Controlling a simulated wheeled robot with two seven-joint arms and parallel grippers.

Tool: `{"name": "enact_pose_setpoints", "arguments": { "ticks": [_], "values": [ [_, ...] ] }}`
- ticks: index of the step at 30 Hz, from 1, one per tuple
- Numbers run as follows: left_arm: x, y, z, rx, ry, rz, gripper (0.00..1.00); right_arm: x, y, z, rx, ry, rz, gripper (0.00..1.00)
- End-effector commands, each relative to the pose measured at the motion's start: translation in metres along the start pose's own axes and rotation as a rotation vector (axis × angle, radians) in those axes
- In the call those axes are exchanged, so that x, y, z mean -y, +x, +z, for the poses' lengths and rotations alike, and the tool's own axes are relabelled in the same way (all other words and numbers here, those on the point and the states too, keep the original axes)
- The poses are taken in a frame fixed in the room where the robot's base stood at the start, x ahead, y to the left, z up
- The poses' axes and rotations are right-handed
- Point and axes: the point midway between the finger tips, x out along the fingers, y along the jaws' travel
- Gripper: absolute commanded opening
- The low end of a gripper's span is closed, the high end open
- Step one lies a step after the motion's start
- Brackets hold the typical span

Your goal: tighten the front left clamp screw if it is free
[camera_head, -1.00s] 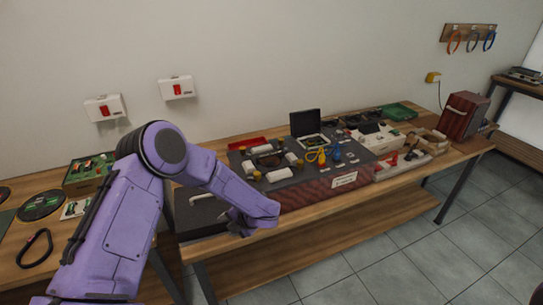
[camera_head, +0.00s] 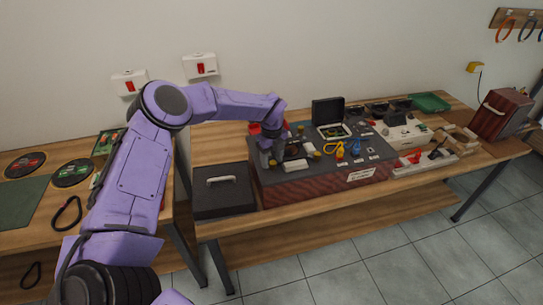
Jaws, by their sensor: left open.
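My left arm reaches in from the left, and my left gripper (camera_head: 269,158) points down over the left end of the dark-topped fixture block (camera_head: 325,183). Its jaws are open, but the fingertips are small and dark here. A pale cylinder-like part (camera_head: 295,165) lies just right of the gripper at the front of the block. Small yellow knobs (camera_head: 317,154) show further right. I cannot tell which part is the front left clamp screw, or whether it is loose; the gripper covers that corner. My right gripper is not in view.
A dark box with a pale handle (camera_head: 222,181) stands left of the block. Blue and yellow parts (camera_head: 341,151), an open black case (camera_head: 329,114), a white box (camera_head: 405,133) and a green tray (camera_head: 429,103) stand to the right. A red tray (camera_head: 254,128) is partly hidden behind the arm.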

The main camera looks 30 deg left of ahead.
Motion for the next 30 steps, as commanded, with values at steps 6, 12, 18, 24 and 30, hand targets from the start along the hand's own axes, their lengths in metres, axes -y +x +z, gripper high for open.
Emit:
{"name": "enact_pose_setpoints", "arguments": {
  "ticks": [6, 12, 18, 24, 30],
  "values": [
    [-0.001, 0.015, 0.001, 0.0, -0.001, 0.001, 0.53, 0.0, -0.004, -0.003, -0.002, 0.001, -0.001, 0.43],
    [-0.002, 0.015, 0.002, 0.001, -0.002, 0.001, 0.46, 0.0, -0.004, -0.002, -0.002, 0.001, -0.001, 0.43],
    [-0.002, 0.016, 0.002, 0.0, -0.002, 0.002, 0.0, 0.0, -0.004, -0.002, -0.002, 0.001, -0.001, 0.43],
    [-0.002, 0.017, 0.002, 0.001, 0.004, 0.003, 0.0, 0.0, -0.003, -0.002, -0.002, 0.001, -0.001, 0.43],
    [-0.003, 0.019, 0.002, 0.001, 0.059, 0.003, 0.0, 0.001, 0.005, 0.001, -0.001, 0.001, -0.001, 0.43]
  ]
}}
